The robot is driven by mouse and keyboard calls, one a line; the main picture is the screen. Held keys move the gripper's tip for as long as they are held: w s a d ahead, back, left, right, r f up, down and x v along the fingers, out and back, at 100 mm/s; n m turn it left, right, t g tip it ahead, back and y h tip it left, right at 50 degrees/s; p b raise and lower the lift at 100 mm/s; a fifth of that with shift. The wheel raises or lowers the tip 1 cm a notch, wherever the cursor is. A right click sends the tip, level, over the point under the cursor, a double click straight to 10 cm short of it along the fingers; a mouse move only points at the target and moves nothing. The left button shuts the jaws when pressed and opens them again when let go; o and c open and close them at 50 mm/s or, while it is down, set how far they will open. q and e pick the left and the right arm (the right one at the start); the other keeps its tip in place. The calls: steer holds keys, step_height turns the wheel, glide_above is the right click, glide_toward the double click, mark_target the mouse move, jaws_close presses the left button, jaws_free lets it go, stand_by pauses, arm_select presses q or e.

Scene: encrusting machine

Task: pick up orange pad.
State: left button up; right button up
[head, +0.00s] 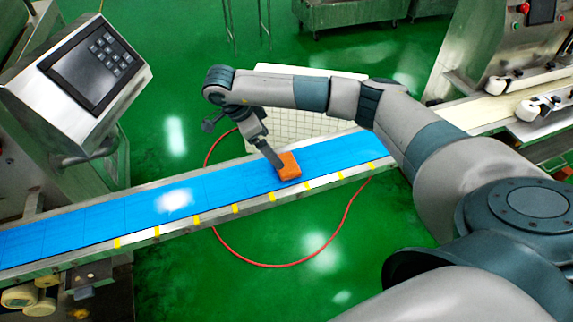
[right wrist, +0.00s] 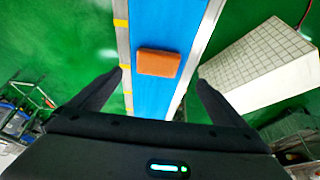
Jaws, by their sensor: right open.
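The orange pad (head: 289,166) lies flat on the blue conveyor belt in the head view, right of the belt's middle. My right gripper (head: 278,166) is over the belt just at the pad's left side and partly covers it from the head camera. In the right wrist view the pad (right wrist: 158,63) lies ahead of the right gripper (right wrist: 162,80), whose two fingers are spread wide with nothing between them. The pad appears centred between the fingers but beyond their tips. I cannot tell the exact height of the fingers above the belt. My left gripper is not in view.
The blue belt (head: 130,212) runs between metal rails with yellow marks. A machine with a dark control panel (head: 91,66) stands at the left. A white gridded block (head: 300,90) stands behind the belt, and a red hose (head: 240,262) lies on the green floor.

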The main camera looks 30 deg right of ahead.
mark_target(286, 164)
steer(key=shift+p+x, duration=0.45)
steer(key=shift+x, duration=1.75)
steer(key=shift+s+d+f+p, duration=0.3)
steer(key=shift+d+f+p, duration=0.15)
steer(key=shift+p, duration=0.25)
steer(key=p+x, duration=0.1)
steer(key=x, duration=0.2)
steer(key=shift+s+r, duration=0.1)
steer(key=shift+s, duration=0.1)
steer(key=shift+d+f+p, duration=0.15)
steer(key=shift+f+p, duration=0.2)
steer(key=shift+f, duration=0.15)
steer(key=c, duration=1.1)
